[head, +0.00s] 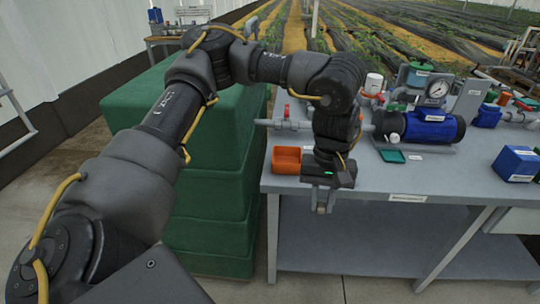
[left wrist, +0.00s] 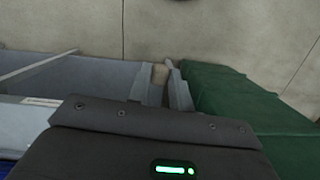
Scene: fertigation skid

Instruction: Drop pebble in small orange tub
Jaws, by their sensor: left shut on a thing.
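The small orange tub (head: 287,160) sits on the grey bench near its left front corner, and its open top faces up. My left gripper (head: 322,207) points down at the front edge of the bench, to the right of the tub and nearer to me. Its fingers also show in the left wrist view (left wrist: 164,82), shut on a small tan pebble (left wrist: 160,74), which is partly hidden between them. The pebble is apart from the tub. My right gripper is not in view.
The grey bench (head: 400,181) has a blue pump (head: 432,127), a small green tray (head: 392,156) and a blue box (head: 514,163) on it. The bench's front strip right of my gripper is clear.

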